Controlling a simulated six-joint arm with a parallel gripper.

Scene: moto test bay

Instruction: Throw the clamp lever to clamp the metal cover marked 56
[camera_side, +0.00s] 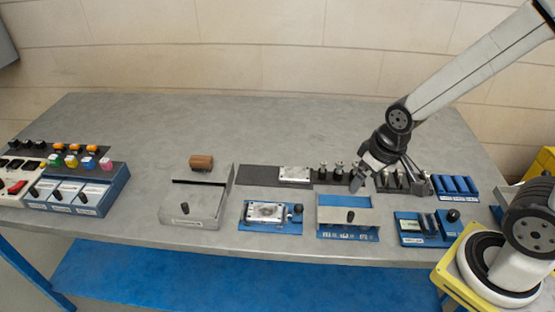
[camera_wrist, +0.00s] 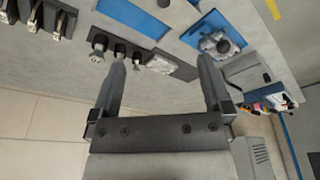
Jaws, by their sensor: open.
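A silvery metal cover (camera_side: 265,212) sits in a blue fixture (camera_side: 249,228) near the front of the bench. A dark clamp lever knob (camera_side: 297,208) stands at the fixture's right side; I cannot tell whether it is thrown. The fixture also shows in the wrist view (camera_wrist: 198,36). A second metal plate (camera_side: 295,174) lies on the dark strip behind. The mark 56 is too small to read on either. My gripper (camera_side: 392,184) is open and empty, right of the fixture and above the pegs. Its two fingers show spread in the wrist view (camera_wrist: 161,70).
Several dark pegs (camera_side: 340,170) stand near my gripper. A blue-and-grey box with a knob (camera_side: 347,222) stands right of the fixture. A grey box (camera_side: 190,208) and brown block (camera_side: 201,162) are at left. A blue-based device (camera_side: 427,229) stands at front right. The rear bench is clear.

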